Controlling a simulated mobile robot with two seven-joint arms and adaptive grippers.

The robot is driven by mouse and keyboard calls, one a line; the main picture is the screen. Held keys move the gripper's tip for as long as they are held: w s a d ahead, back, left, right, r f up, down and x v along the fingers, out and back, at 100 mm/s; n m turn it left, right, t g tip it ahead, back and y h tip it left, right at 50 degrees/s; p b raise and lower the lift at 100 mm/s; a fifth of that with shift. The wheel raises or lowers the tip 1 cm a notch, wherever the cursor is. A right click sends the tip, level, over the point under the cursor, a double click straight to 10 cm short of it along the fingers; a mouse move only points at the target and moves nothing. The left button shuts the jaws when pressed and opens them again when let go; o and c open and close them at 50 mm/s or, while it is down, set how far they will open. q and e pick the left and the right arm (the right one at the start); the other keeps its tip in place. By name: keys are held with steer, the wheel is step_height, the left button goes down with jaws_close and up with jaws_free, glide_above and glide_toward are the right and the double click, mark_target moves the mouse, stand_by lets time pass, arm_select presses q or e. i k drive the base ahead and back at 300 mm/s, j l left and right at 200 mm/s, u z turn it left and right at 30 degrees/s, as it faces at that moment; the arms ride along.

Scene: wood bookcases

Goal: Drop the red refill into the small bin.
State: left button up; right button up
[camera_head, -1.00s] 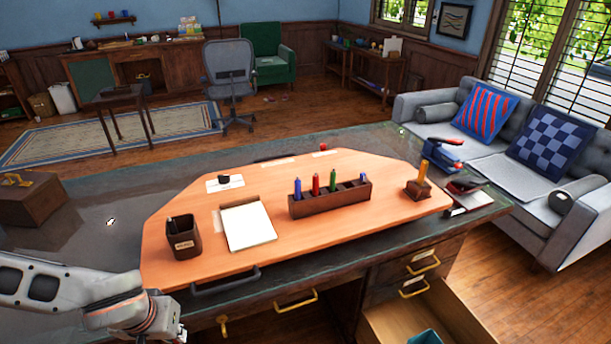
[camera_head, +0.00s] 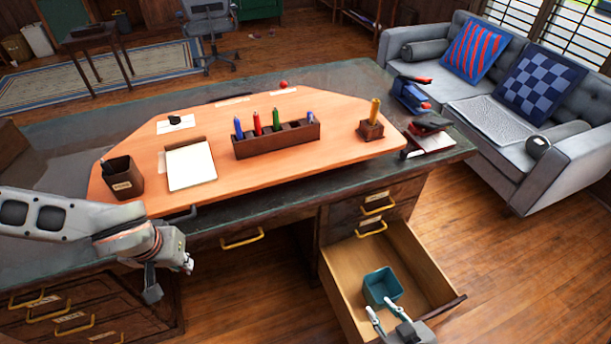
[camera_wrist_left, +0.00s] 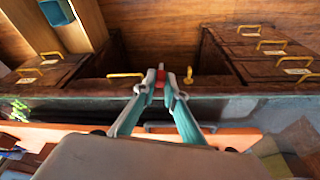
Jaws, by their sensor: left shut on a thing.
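My left gripper (camera_head: 168,280) is in front of the desk's front edge at the left. In the left wrist view its fingertips (camera_wrist_left: 161,78) are shut on a small red piece (camera_wrist_left: 160,75), the red refill, mostly hidden by the fingers. The refill cannot be made out in the head view. The small teal bin (camera_head: 383,291) stands in the open drawer at the lower right, well to the right of my left gripper. The bin also shows at the upper left of the left wrist view (camera_wrist_left: 57,12). My right gripper (camera_head: 384,311) is open and empty, just below the bin.
The open wooden drawer (camera_head: 432,267) juts out from the desk. The orange desktop board (camera_head: 300,165) holds a pen rack (camera_head: 275,140), a white pad (camera_head: 191,166) and a dark cup (camera_head: 123,178). Yellow drawer handles (camera_head: 241,239) stick out. The space before the desk's knee opening is clear.

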mark_target(376, 292)
steer(key=l, duration=2.65)
steer(key=i, duration=0.05)
